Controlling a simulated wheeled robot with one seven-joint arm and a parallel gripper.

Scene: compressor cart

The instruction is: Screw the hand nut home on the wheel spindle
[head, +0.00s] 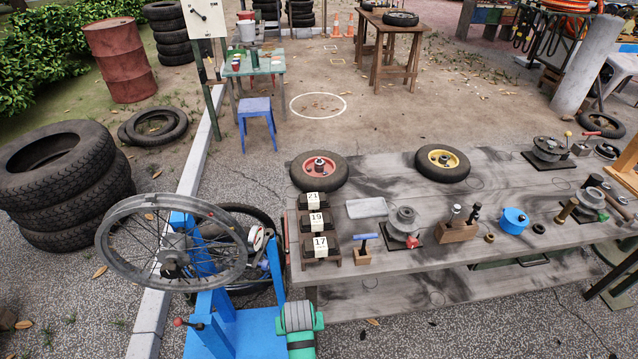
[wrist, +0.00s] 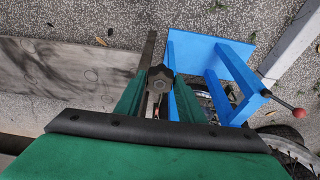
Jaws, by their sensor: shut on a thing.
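My gripper (wrist: 158,92) shows in the wrist view with its green fingers shut on the hand nut (wrist: 161,77), a dark lobed knob between the fingertips. The spoked wheel (head: 120,272) sits tilted on the blue stand (head: 240,332) at the left in the head view. Its dark hub and spindle (head: 173,262) are at the wheel's middle. Part of the wheel (wrist: 296,150) shows at the lower right of the wrist view, apart from the nut. The nut cannot be made out in the head view, where a green and grey part of my arm shows at the bottom.
The long grey workbench (head: 470,262) fills the right, with numbered blocks (head: 320,222), small tools and two small wheels. A red-knobbed lever (wrist: 299,112) sticks out from the stand. Stacked tyres (head: 60,180) stand at the left. Paving in front of the bench is mostly clear.

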